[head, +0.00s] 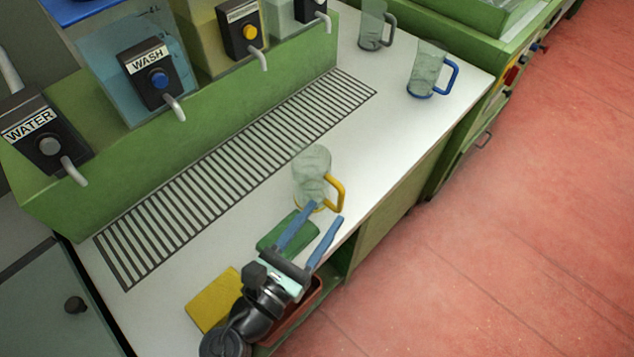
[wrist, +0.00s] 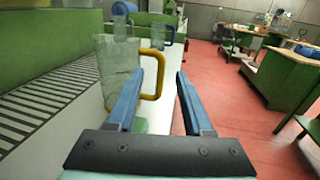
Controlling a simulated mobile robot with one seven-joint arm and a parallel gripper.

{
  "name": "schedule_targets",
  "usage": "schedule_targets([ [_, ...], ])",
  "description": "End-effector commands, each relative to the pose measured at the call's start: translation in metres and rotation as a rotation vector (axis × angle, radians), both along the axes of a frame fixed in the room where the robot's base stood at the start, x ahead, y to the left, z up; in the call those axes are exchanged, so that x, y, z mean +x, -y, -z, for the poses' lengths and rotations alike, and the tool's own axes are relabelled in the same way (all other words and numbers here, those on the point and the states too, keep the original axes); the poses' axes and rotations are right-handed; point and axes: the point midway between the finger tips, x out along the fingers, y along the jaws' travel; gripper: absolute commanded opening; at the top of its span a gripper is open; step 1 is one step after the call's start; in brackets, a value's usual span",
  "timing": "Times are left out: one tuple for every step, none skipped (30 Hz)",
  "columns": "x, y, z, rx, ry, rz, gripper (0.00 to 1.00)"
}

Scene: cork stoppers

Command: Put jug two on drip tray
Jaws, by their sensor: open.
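Three clear jugs stand upright on the white counter; no number shows on them, so I cannot tell which is jug two. The yellow-handled jug (head: 310,165) is nearest my gripper, its handle toward the counter's front edge. The blue-handled jug (head: 426,68) and grey-handled jug (head: 371,26) stand at the far end. The drip tray (head: 235,172) is a long slatted grille before the dispensers, with no jug on it. My gripper (head: 325,212) is open and empty, fingers pointing at the yellow-handled jug. In the wrist view that jug (wrist: 118,68) is ahead, partly behind the left finger.
Dispensers with taps line the tray's back, labelled WATER (head: 42,140) and WASH (head: 158,78), plus others partly cropped. A green pad (head: 283,236) and a yellow pad (head: 213,299) lie on the counter near my arm. The red floor (head: 530,220) is clear at right.

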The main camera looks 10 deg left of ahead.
Motion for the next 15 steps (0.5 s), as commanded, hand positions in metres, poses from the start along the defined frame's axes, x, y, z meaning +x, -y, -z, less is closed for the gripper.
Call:
schedule_targets([
  [0.007,0.003,-0.001,0.000,0.001,0.001,0.51],
  [0.010,0.005,-0.001,0.000,0.001,0.001,0.51],
  [0.012,0.006,0.000,0.001,0.000,0.001,0.51],
  [0.014,0.007,0.000,0.001,0.000,0.001,0.51],
  [0.015,0.007,0.000,0.001,0.000,0.000,0.51],
  [0.017,0.008,0.000,0.002,0.000,0.000,0.51],
  [0.019,0.010,0.000,0.002,0.001,0.001,0.51],
  [0.022,0.011,0.000,0.001,0.002,0.002,0.51],
  [0.026,0.015,0.001,0.001,0.002,0.003,0.51],
  [0.030,0.017,0.002,0.002,0.001,0.004,0.51],
  [0.035,0.019,0.002,0.002,0.002,0.003,0.51],
  [0.040,0.023,0.003,0.001,0.002,0.004,0.51],
  [0.044,0.025,0.004,0.001,0.002,0.004,0.51],
  [0.049,0.026,0.003,0.002,0.003,0.002,0.51],
  [0.053,0.028,0.004,0.002,0.002,0.001,0.51],
])
